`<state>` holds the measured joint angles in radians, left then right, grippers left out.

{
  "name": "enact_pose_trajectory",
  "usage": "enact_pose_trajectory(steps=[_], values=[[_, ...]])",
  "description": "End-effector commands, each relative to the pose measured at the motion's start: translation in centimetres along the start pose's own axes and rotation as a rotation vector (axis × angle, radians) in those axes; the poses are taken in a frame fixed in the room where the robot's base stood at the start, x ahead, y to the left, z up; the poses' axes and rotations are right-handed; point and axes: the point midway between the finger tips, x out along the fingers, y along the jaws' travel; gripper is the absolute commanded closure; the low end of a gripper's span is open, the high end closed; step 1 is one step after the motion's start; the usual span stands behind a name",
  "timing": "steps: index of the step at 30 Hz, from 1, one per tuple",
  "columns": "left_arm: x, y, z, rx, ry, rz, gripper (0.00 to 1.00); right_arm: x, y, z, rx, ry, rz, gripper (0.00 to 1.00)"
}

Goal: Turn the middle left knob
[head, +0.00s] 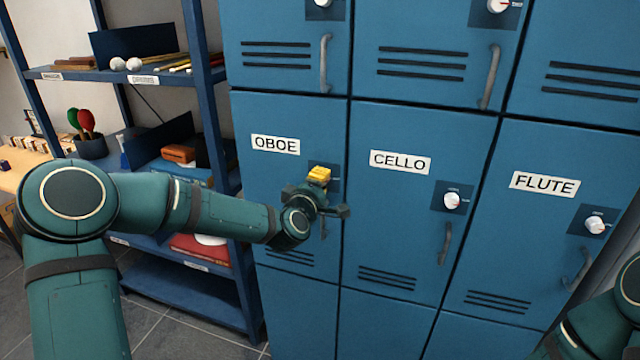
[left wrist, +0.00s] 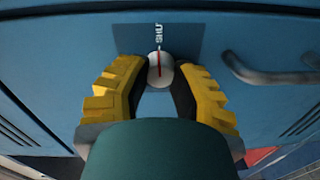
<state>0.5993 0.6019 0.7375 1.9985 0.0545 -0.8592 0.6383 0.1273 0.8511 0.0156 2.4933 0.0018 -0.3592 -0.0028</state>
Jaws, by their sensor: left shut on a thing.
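The middle left knob (left wrist: 160,70) is white with a red line and sits on a dark plate on the OBOE locker door (head: 285,200). In the left wrist view my left gripper (left wrist: 160,75) has its yellow fingers on both sides of the knob, shut on it. The red line runs roughly along the picture's vertical, towards partly hidden lettering on the plate. In the head view my left gripper (head: 319,176) is at the OBOE door and hides the knob. My right arm shows at the bottom right corner, but its gripper is out of view.
The CELLO knob (head: 452,200) and FLUTE knob (head: 595,224) are to the right. The OBOE door handle (left wrist: 268,72) is close beside my left gripper. A blue shelf (head: 165,78) with several items stands left of the lockers.

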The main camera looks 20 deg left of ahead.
Motion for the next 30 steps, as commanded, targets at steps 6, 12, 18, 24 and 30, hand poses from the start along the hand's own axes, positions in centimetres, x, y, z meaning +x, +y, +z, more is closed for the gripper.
enact_pose_trajectory(steps=[6, 12, 18, 24, 30], values=[[0.05, 0.23, -0.15, 0.065, 0.007, 0.004, 1.0, 0.0, 0.0, 0.0, 0.0, 0.0, 0.0, 0.62], [0.06, 0.27, -0.13, 0.084, 0.008, 0.005, 1.0, 0.0, 0.0, 0.0, 0.0, 0.0, 0.0, 0.62], [0.06, 0.27, -0.15, 0.085, 0.008, 0.005, 1.0, 0.0, 0.0, 0.01, 0.0, 0.0, 0.0, 0.62], [0.07, 0.28, -0.15, 0.084, 0.008, 0.005, 0.49, -0.01, 0.0, 0.01, 0.0, 0.0, 0.0, 0.62], [0.04, 0.15, -0.07, 0.083, 0.006, 0.002, 0.4, 0.0, 0.0, 0.01, 0.0, 0.0, 0.0, 0.62]])
